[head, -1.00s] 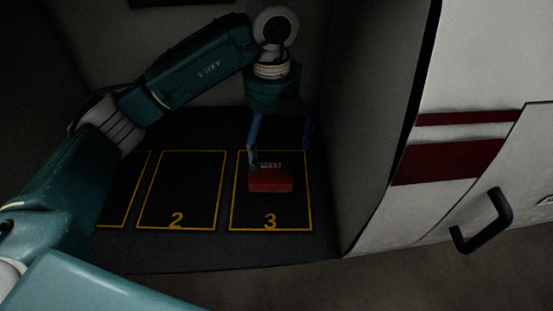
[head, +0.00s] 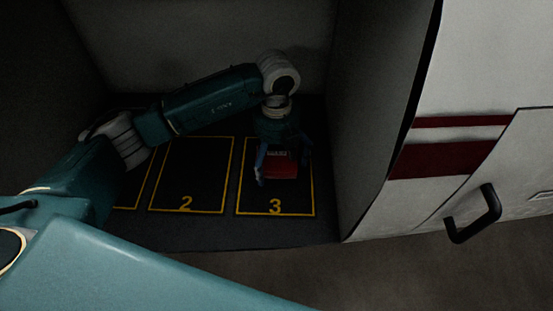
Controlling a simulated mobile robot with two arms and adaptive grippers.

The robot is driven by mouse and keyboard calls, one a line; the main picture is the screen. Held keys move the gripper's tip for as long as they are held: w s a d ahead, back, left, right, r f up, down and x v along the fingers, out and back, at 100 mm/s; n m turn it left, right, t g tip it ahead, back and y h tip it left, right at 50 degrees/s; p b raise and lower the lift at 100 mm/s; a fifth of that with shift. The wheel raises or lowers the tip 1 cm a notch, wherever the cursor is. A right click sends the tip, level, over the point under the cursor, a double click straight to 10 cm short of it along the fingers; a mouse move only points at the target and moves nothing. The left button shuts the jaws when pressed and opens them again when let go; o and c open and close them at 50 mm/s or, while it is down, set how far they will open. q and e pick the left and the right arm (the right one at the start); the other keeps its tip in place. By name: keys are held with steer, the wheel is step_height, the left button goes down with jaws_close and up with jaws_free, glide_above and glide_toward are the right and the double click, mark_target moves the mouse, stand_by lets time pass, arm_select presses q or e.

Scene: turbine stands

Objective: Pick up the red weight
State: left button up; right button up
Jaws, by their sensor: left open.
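The fingers are open, and I cannot tell whether either touches the weight. The gripper body hides the weight's back part. My right gripper is not in view.
Square 2 (head: 192,175) lies empty to the left, with part of another outlined square beyond it. A grey wall stands close to the right of square 3. A white door with red stripes and a black handle (head: 474,216) is further right.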

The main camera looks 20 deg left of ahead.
arm_select(q)
steer(key=c, duration=1.8)
steer(key=shift+o, duration=0.2)
steer(key=shift+r, duration=0.1)
steer(key=shift+w+r, duration=0.1)
steer(key=shift+r, duration=0.45)
step_height(320, 180, up, 10)
steer(key=b, duration=0.2)
steer(key=shift+b, duration=0.4)
step_height(320, 180, up, 9)
steer(key=shift+f, duration=0.1)
steer(key=o, duration=0.8)
steer(key=c, duration=0.8)
steer(key=shift+f, duration=0.1)
